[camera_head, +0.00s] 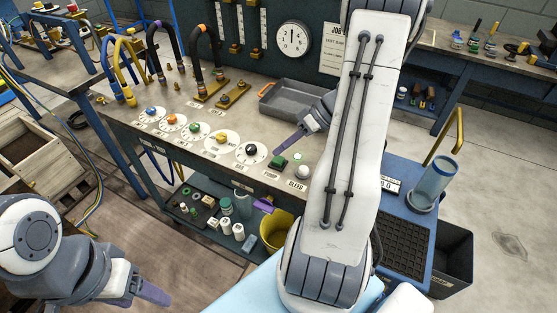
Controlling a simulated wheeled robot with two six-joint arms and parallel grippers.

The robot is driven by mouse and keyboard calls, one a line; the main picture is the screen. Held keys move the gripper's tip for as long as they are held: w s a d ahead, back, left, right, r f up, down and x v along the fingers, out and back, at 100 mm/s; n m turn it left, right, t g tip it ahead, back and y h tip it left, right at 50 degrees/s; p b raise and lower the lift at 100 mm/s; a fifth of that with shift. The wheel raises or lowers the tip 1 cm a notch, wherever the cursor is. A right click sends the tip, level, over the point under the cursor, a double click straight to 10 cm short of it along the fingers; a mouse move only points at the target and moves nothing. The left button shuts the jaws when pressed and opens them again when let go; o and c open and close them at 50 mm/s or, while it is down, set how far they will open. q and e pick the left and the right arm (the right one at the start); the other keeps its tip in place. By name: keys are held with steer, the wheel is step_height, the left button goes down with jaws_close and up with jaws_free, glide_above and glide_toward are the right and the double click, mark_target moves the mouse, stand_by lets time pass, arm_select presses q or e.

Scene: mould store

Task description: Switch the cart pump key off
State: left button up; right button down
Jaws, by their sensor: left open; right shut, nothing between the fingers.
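A green square-looking control (278,161) sits on the bench front just above a label that seems to read PUMP. A white knob (303,172) labelled BLEED is to its right. My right gripper (281,147) is shut and empty, pointing down-left, with its tips just above the green control in the picture; I cannot tell if they touch it. I cannot tell which way the control is set. My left gripper (153,293) is open and empty, low at the left, well away from the bench. My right arm hides part of the bench's right end.
Several coloured knobs on round dials, including a black one (251,150), line the bench front (150,165). A grey tray (292,100) lies behind my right gripper. A blue cart (408,220) with a clear cylinder (433,184) stands at right. A yellow bucket (277,231) is below.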

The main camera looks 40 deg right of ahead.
mark_target(283, 159)
steer(key=shift+f, duration=0.1)
stand_by(0.5)
steer(key=shift+f+b, duration=0.35)
steer(key=shift+b, duration=0.3)
steer(key=shift+f+b, duration=0.45)
steer(key=shift+b, duration=0.05)
stand_by(0.4)
steer(key=shift+r, duration=0.1)
steer(key=shift+r+p, duration=0.5)
steer(key=shift+r, duration=0.35)
step_height(283, 159, up, 6)
steer(key=p, duration=0.4)
stand_by(0.4)
